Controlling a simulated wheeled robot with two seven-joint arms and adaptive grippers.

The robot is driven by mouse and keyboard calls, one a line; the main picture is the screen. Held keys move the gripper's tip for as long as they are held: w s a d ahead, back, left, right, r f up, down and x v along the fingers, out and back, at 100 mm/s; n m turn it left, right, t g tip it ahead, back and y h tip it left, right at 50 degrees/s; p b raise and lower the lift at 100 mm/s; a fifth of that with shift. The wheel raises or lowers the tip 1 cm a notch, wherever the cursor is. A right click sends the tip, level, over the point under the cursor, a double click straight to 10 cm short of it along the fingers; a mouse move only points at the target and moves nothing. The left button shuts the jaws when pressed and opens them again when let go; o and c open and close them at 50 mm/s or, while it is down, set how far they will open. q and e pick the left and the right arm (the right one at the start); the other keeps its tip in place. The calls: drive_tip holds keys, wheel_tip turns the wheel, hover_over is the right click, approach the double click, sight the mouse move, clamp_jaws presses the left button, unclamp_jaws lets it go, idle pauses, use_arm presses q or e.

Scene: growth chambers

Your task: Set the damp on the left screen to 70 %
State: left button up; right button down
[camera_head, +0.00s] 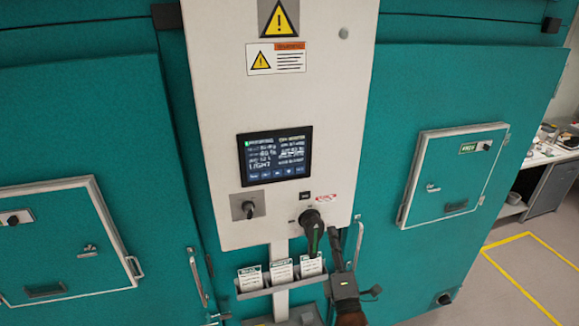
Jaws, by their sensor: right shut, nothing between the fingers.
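One lit touch screen (275,156) shows on the pale control panel (215,90) in the head view. It has white figures on a dark ground and a row of small buttons along its lower edge. The figures are too small to read surely, so I cannot tell the damp value. My right gripper (333,233) is shut and empty, below and right of the screen, beside a black rotary handle (312,228). I cannot tell whether it touches the handle. Its fingers point up and are clear of the screen. My left gripper is not in view.
A key-type switch (248,208) sits below the screen's left side. A card holder (255,293) with white cards hangs under the panel. Teal chamber doors stand on both sides, with a framed hatch (452,176) at right. A bench (548,180) is far right.

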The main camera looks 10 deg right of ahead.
sight(289, 171)
drive_tip(key=s+a+r+n+t+y, duration=0.2)
drive_tip(key=a+r+n, duration=0.3)
drive_tip(key=r, duration=0.3)
drive_tip(key=s+a+r+n+t+y, duration=0.2)
drive_tip(key=a+r+n+t+y, duration=0.1)
drive_tip(key=r+n, duration=0.3)
wheel_tip(289, 171, up, 3)
drive_tip(key=shift+a+f+y, duration=0.1)
drive_tip(key=shift+a+y, duration=0.6)
drive_tip(key=shift+a, duration=0.2)
drive_tip(key=shift+w+a+b, duration=0.15)
drive_tip(key=shift+w+b, duration=1.15)
drive_tip(key=shift+w, duration=3)
drive_tip(key=shift+w, duration=0.15)
drive_tip(key=shift+w, duration=0.3)
